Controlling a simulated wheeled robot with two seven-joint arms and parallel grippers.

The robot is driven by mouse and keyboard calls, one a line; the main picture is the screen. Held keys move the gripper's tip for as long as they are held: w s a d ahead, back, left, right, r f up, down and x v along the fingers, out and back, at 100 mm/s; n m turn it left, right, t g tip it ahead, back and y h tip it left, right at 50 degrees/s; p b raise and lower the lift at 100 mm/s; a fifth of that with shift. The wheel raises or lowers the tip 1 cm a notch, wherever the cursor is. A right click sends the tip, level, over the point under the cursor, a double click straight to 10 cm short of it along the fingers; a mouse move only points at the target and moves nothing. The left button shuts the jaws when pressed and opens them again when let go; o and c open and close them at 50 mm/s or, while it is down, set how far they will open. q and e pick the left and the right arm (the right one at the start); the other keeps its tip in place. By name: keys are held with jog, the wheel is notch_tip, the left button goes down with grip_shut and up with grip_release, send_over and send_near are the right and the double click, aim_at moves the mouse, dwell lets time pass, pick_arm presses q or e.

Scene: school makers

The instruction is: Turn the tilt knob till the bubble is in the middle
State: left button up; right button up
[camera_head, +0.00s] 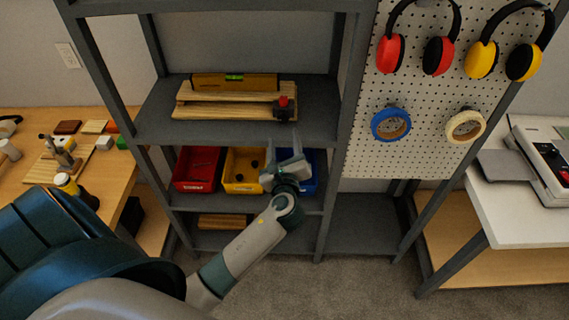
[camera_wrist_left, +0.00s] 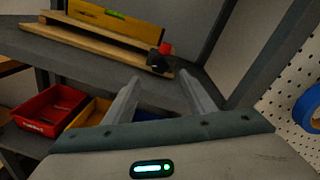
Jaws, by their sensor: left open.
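A yellow spirit level (camera_head: 250,82) with a green vial (camera_head: 234,77) lies on a wooden tilting board (camera_head: 215,104) on the upper shelf. I cannot make out the bubble's position. The tilt knob (camera_head: 284,101), red on a black mount, is at the board's right end. In the left wrist view the level (camera_wrist_left: 105,24) and knob (camera_wrist_left: 165,49) are at the top. My left gripper (camera_head: 284,141) is open and empty, below and in front of the knob, pointing up toward it. It does not touch it. Its fingers (camera_wrist_left: 158,88) are spread in the wrist view. My right gripper is not in view.
Red (camera_head: 198,168), yellow (camera_head: 237,166) and blue (camera_head: 318,170) bins stand on the shelf below, behind my arm. A pegboard (camera_head: 430,95) with ear muffs and tape rolls is on the right. The upper shelf's front edge (camera_head: 190,136) is close to my gripper.

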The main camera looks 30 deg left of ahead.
pick_arm(q)
jog(key=b+v, duration=0.1)
jog(key=v, duration=0.6)
jog(key=shift+s+b, duration=0.25)
jog(key=shift+b, duration=0.1)
jog(key=shift+d, duration=0.15)
